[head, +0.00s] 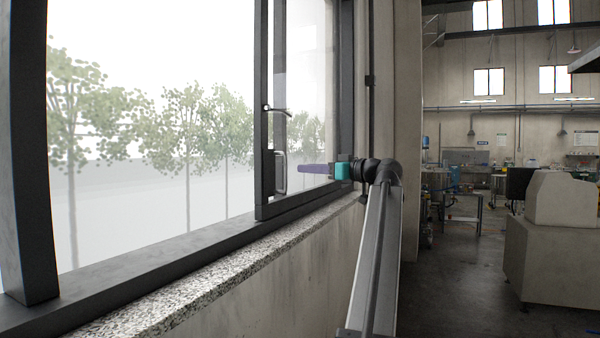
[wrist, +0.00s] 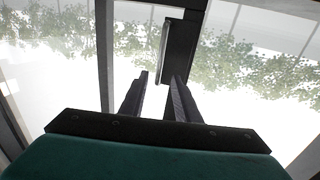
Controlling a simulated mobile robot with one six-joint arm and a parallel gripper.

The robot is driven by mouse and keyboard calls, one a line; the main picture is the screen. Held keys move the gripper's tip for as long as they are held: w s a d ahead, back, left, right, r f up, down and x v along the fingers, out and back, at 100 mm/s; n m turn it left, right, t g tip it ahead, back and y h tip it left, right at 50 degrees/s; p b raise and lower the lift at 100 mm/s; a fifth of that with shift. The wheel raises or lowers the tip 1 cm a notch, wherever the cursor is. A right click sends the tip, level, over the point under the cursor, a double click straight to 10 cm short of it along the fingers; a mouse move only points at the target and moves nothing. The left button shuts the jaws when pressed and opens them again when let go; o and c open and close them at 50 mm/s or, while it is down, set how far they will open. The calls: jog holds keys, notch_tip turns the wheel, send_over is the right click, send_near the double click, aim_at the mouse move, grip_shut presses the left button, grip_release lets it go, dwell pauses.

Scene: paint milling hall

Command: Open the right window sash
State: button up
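The right window sash (head: 262,120) has a dark frame and stands at the right part of the window in the head view. Its dark stile also shows in the wrist view (wrist: 183,45). A silver pull handle (head: 281,172) sits low on the stile, and a bar handle shows upright in the wrist view (wrist: 164,52). A lever handle (head: 277,110) is above it. My gripper (head: 302,168) is at the pull handle's height, just right of it. In the wrist view its fingers (wrist: 161,78) are apart, with the handle's lower end seen between their tips. Contact cannot be told.
A speckled stone sill (head: 215,268) runs below the dark window frame (head: 130,285). A wall pier (head: 405,90) stands right of the window. A pale machine (head: 562,225) stands at right. The floor (head: 465,275) between is clear. Trees show outside.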

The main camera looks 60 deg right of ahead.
jog(key=shift+s+a, duration=0.2)
jog(key=shift+s, duration=1.55)
